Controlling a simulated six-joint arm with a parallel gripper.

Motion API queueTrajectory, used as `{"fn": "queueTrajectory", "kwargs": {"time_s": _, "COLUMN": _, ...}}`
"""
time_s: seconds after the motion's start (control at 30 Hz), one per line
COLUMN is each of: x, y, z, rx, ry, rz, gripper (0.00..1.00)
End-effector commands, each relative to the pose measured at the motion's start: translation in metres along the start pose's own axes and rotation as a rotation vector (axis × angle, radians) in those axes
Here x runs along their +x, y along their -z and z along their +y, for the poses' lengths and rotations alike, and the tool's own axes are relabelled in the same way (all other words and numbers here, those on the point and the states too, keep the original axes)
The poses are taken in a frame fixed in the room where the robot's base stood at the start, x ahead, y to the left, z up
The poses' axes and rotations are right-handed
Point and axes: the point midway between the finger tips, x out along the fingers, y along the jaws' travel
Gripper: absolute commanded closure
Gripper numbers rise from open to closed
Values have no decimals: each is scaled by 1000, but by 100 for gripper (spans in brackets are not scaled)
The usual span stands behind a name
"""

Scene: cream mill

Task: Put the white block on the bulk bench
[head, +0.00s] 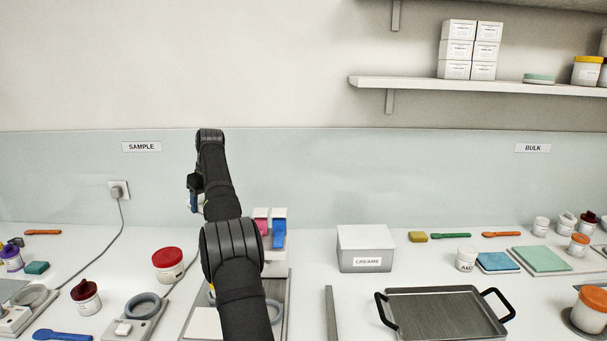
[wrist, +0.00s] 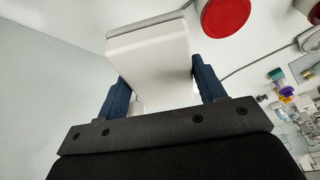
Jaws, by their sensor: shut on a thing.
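The white block (wrist: 150,55) fills the space between the two blue fingers of my gripper (wrist: 160,80) in the wrist view, and the gripper is shut on it. In the head view my gripper (head: 195,202) is up in front of the pale back panel on the sample side, mostly hidden by my own arm. The block hardly shows there. The bulk bench (head: 431,270) is the white worktop on the right, below the BULK sign (head: 532,148).
A steel tray (head: 445,310) with black handles, a CREAME box (head: 366,248), a blue pad (head: 497,262) and a green pad (head: 540,259) stand on the right. A grey bar (head: 332,315) lies left of the tray. A red-lidded jar (head: 168,264) stands left of my arm.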

Motion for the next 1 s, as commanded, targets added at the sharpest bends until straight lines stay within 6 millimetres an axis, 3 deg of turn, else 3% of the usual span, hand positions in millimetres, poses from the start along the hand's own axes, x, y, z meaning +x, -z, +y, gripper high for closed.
{"fn": "queueTrajectory", "kwargs": {"time_s": 0.03, "x": -18, "y": -13, "z": 26, "rx": 30, "ry": -12, "rz": 4, "gripper": 66}}
{"fn": "queueTrajectory", "kwargs": {"time_s": 0.2, "x": -69, "y": -57, "z": 88, "rx": 104, "ry": -34, "rz": 4, "gripper": 66}}
{"fn": "queueTrajectory", "kwargs": {"time_s": 0.5, "x": -131, "y": -124, "z": 148, "rx": 195, "ry": -61, "rz": 2, "gripper": 66}}
{"fn": "queueTrajectory", "kwargs": {"time_s": 0.77, "x": -137, "y": -149, "z": 157, "rx": 234, "ry": -70, "rz": -1, "gripper": 66}}
{"fn": "queueTrajectory", "kwargs": {"time_s": 1.0, "x": -135, "y": -186, "z": 164, "rx": 299, "ry": -90, "rz": -2, "gripper": 66}}
